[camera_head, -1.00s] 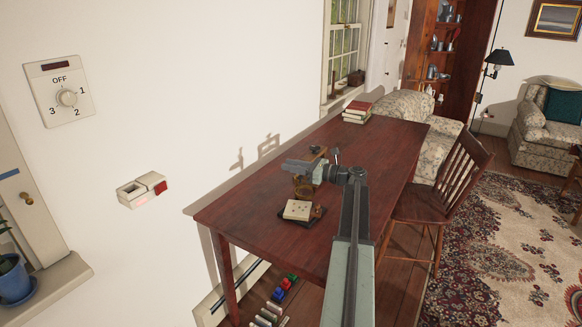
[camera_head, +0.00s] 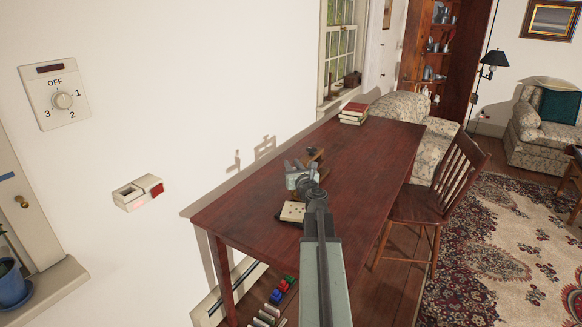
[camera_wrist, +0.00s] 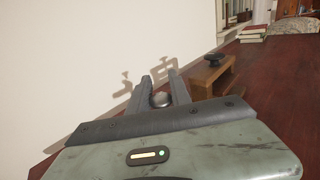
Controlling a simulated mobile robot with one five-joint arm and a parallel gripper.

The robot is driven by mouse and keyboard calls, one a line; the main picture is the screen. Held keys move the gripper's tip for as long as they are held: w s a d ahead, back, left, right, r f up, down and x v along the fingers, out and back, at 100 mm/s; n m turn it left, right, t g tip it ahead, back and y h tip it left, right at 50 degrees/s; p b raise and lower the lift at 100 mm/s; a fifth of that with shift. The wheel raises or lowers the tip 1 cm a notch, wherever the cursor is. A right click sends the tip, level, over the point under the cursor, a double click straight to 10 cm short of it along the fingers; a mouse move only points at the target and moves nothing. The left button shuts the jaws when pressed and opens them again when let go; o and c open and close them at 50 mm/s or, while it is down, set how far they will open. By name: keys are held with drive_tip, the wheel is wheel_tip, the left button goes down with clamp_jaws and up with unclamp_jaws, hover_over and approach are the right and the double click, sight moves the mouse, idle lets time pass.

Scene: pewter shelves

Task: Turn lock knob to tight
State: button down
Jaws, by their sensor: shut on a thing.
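My gripper (camera_head: 293,165) is over the far left part of the wooden table, pointing towards the wall side. In the wrist view its two dark fingers (camera_wrist: 159,74) are shut on a grey rounded knob-like thing (camera_wrist: 160,99), seen between them. No mark such as "tight" can be read on it, and I cannot tell for sure that it is the lock knob. Just beyond and to the right, apart from the fingers, stands a small wooden stand (camera_wrist: 207,76) with a black piece (camera_wrist: 213,60) on top. The stand also shows in the head view (camera_head: 316,156).
The dark red table (camera_head: 345,180) is mostly bare on its right. A cream block (camera_head: 292,212) lies near my wrist, partly hidden by my arm. Books (camera_head: 354,113) lie at the far end. A chair (camera_head: 432,190) stands right. A numbered dial (camera_head: 62,101) is on the left wall.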

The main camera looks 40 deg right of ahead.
drive_tip(key=shift+s+d+m+g+h, duration=0.15)
drive_tip(key=shift+d+m+g+h, duration=0.05)
drive_tip(key=shift+m+g+h, duration=1)
drive_tip(key=shift+s+d+m+g+h, duration=0.2)
drive_tip(key=shift+m+g+h, duration=0.95)
drive_tip(key=shift+g+h, duration=0.2)
drive_tip(key=shift+s+d+m+g+h, duration=0.15)
drive_tip(key=shift+d+m+g+h, duration=0.05)
drive_tip(key=shift+m+g+h, duration=1)
drive_tip(key=shift+g, duration=0.25)
drive_tip(key=c, duration=1.2)
unclamp_jaws()
drive_tip(key=v, duration=0.7)
drive_tip(key=shift+s+a+f, duration=0.1)
drive_tip(key=shift+s+a, duration=0.1)
drive_tip(key=shift+a, duration=0.15)
